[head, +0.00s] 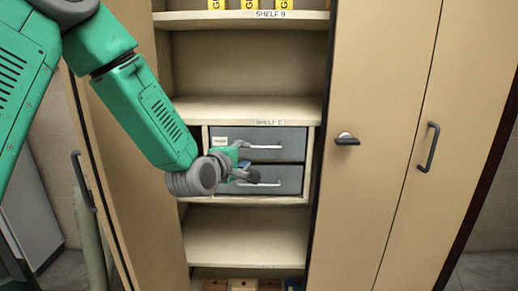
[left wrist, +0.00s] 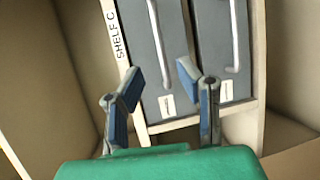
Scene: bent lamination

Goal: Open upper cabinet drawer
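The upper cabinet drawer (head: 290,137) is grey with a pale horizontal bar handle (head: 266,147), and it looks closed under the Shelf C board. The lower drawer (head: 288,188) is alike and also looks closed. In the left wrist view, turned sideways, the upper drawer (left wrist: 138,40) is on the left, beside the Shelf C label, and the lower drawer (left wrist: 212,50) is on the right. My left gripper (head: 248,166) is in front of the drawers' left part. Its blue-padded fingers (left wrist: 160,80) are spread and empty, with the upper handle (left wrist: 160,45) beyond the gap. Contact is not visible.
A tall cabinet door (head: 372,110) with a dark handle stands right of the drawers. Shelf C (head: 230,108) is bare above them, and the shelf below (head: 245,235) is empty. Yellow boxes (head: 248,4) stand on Shelf B. An open door panel (head: 130,200) stands at left.

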